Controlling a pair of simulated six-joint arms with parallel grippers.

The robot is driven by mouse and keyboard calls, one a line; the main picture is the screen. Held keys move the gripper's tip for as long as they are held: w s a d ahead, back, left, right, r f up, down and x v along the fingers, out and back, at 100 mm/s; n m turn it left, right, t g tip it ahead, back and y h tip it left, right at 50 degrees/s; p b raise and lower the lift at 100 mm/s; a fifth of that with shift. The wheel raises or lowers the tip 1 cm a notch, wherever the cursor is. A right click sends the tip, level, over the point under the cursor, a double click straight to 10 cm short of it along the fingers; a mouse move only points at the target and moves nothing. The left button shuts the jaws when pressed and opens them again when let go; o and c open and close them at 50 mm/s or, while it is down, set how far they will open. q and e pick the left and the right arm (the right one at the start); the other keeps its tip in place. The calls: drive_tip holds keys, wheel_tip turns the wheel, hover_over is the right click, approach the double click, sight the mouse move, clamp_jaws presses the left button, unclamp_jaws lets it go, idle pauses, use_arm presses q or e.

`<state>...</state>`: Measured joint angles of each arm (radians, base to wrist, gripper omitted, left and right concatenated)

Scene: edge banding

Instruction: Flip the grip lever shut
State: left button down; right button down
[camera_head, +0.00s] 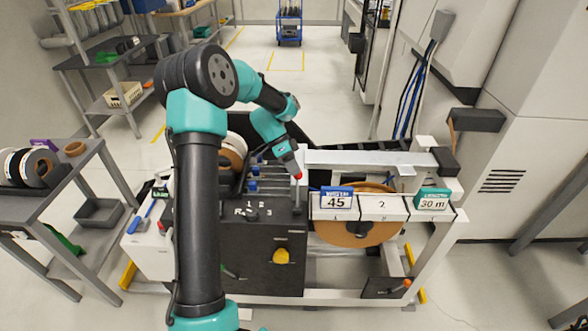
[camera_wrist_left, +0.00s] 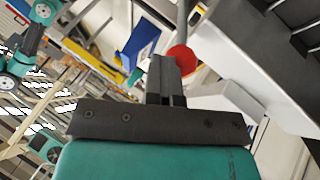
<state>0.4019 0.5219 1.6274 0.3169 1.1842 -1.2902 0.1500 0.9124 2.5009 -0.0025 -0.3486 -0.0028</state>
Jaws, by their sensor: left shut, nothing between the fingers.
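The grip lever (camera_head: 299,194) is a thin grey rod standing upright with a red knob (camera_head: 298,177) on top, at the right edge of the dark machine box. My left gripper (camera_head: 295,168) reaches down to it from the upper left. In the left wrist view the shut, empty fingers (camera_wrist_left: 165,72) are close beside the red knob (camera_wrist_left: 182,57), and the rod runs away from it. I cannot tell if they touch. My right gripper is in neither view.
Right of the lever, white panels carry a blue "45" card (camera_head: 337,199) and a teal "30 m" card (camera_head: 432,199) above a tan roll (camera_head: 355,233). A yellow knob (camera_head: 281,256) is on the dark box front. A grey shelf (camera_head: 65,185) stands left.

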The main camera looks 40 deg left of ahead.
use_arm(q)
drive_tip(key=shift+w+a, duration=0.15)
drive_tip(key=s+a+r, duration=0.1)
drive_tip(key=a+r, duration=0.4)
drive_tip(key=r, duration=0.5)
drive_tip(key=shift+s+a+r, duration=0.15)
drive_tip(key=shift+s+a, duration=0.15)
drive_tip(key=shift+s, duration=0.1)
idle(0.5)
